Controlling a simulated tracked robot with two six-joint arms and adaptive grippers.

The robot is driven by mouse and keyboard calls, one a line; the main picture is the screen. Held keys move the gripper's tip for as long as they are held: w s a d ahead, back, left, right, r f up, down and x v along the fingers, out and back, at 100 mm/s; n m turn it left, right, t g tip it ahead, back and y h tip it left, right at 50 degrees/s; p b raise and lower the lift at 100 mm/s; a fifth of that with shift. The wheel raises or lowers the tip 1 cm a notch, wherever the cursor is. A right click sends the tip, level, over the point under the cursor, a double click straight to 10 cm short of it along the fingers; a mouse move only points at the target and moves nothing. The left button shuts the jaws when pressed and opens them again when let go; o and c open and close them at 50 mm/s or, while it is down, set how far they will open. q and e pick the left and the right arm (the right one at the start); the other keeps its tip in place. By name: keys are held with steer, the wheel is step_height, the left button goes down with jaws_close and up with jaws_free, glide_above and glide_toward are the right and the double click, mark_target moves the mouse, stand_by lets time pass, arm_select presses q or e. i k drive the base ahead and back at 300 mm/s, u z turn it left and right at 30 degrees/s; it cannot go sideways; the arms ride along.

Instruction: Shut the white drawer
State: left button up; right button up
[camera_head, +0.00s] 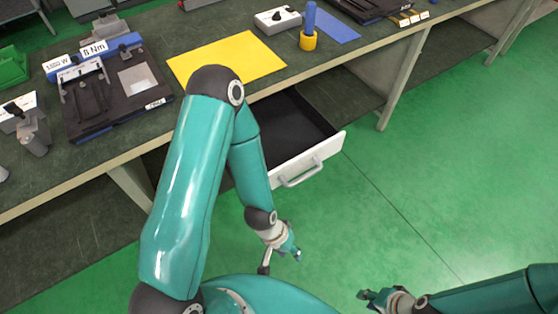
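The white drawer (318,160) is under the workbench and is pulled out, with its dark inside showing. Its bar handle (302,175) is on the front face. My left arm crosses in front of the drawer's left part and hides it. My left gripper (283,258) hangs below and in front of the drawer, apart from the handle. Its fingers are too small to tell open from shut. My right gripper (368,297) is at the bottom, to the right of the left one and away from the drawer. Its finger opening is also unclear.
The workbench (290,75) has a yellow sheet (228,57), a blue cylinder with a yellow base (309,38), a white box (278,19) and a black fixture (118,92) on top. A table leg (402,80) stands right of the drawer. The green floor (450,160) is clear.

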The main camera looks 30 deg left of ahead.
mark_target(295, 138)
steer(key=u, duration=0.4)
steer(key=k, duration=0.85)
steer(key=u, duration=0.3)
steer(key=i, duration=1)
steer(key=u, duration=0.05)
steer(key=k, duration=0.5)
steer(key=u, duration=0.55)
steer(key=i, duration=0.55)
steer(key=z, duration=0.4)
